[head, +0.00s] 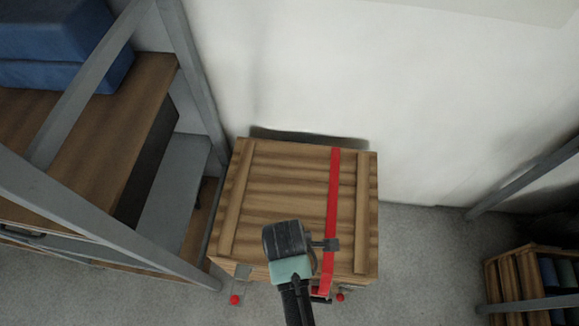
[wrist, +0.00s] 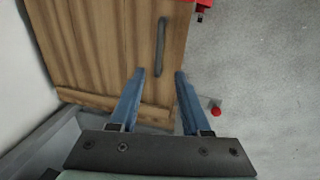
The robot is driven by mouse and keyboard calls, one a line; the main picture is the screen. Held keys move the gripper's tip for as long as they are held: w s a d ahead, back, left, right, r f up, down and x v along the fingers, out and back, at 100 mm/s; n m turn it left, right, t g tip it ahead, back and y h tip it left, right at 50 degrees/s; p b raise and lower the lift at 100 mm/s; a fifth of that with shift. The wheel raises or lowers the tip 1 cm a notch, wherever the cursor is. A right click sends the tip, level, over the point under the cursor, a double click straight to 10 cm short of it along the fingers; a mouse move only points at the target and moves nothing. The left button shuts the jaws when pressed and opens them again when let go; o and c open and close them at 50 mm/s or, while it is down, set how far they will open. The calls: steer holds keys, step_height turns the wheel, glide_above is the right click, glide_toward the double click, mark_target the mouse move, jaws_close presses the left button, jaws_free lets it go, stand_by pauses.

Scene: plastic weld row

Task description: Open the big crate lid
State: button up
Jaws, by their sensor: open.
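The big wooden crate (head: 300,190) stands on the floor against the white wall, with its plank lid (head: 285,180) lying shut. A red strap (head: 334,200) runs front to back over the lid's right part. My gripper (head: 288,245) is above the lid's front part in the head view and hides some of it. In the wrist view a dark bar handle (wrist: 161,45) lies on the lid near its front edge. My blue fingers (wrist: 159,74) are open and empty, spread to either side of the handle's near end. I cannot tell the height gap between them.
Red knobs show at the crate's front, one at the left (head: 235,299) and one at the right (head: 340,297). A metal-framed shelf (head: 200,90) with a blue case (head: 60,45) stands close on the left. A smaller wooden crate (head: 515,285) is at lower right. Floor between the crates is clear.

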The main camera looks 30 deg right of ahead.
steer(key=f, duration=0.3)
steer(key=w+f+b, duration=0.1)
steer(key=f, duration=0.2)
steer(key=d+f+b, duration=0.1)
steer(key=f, duration=0.2)
steer(key=shift+w+f, duration=0.2)
steer(key=shift+w, duration=0.2)
steer(key=shift+c, duration=0.3)
jaws_close()
steer(key=shift+d, duration=0.1)
stand_by(0.4)
